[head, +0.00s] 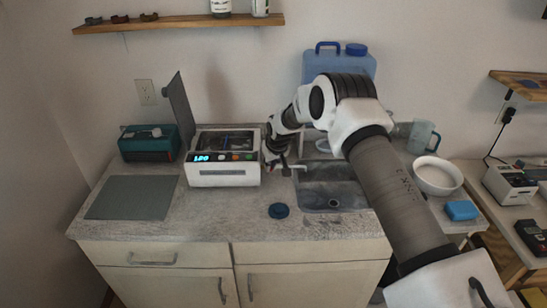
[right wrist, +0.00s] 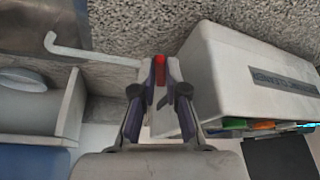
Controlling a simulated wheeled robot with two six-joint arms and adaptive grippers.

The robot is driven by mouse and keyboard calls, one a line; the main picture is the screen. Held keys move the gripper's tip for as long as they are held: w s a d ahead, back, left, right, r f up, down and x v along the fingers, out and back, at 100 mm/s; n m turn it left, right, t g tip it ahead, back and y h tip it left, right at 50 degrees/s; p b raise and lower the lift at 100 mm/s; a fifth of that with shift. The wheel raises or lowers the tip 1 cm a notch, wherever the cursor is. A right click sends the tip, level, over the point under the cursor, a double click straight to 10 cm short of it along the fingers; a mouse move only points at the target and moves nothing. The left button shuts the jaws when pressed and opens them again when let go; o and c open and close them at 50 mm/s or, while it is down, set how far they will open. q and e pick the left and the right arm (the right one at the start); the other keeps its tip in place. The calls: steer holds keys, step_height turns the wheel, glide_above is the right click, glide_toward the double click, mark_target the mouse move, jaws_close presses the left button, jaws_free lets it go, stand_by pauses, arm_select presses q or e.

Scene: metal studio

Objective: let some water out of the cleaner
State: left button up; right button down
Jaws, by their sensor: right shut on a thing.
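The cleaner (head: 222,172) is a white box with a lit blue display and coloured buttons, standing on the counter left of the sink. Its lid (head: 180,112) stands up open at its left. In the right wrist view, the cleaner's labelled side (right wrist: 255,85) is at the right. A pale bent spout (right wrist: 90,53) runs left from the gripper; in the head view it reaches over the sink's edge. My right gripper (head: 284,168) is beside the cleaner's right side. In the right wrist view, the gripper (right wrist: 160,85) is shut on a red lever (right wrist: 159,62). My left gripper is not in view.
The sink (head: 330,190) lies just right of the gripper. A blue water jug (head: 340,65) stands behind my arm. A white bowl (head: 438,176) and a blue sponge (head: 461,210) are at the right.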

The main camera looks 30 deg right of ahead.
steer(key=shift+a+m+p, duration=0.3)
steer(key=shift+m+p, duration=0.25)
steer(key=shift+m, duration=0.15)
steer(key=shift+h, duration=0.3)
steer(key=c, duration=1.2)
jaws_free()
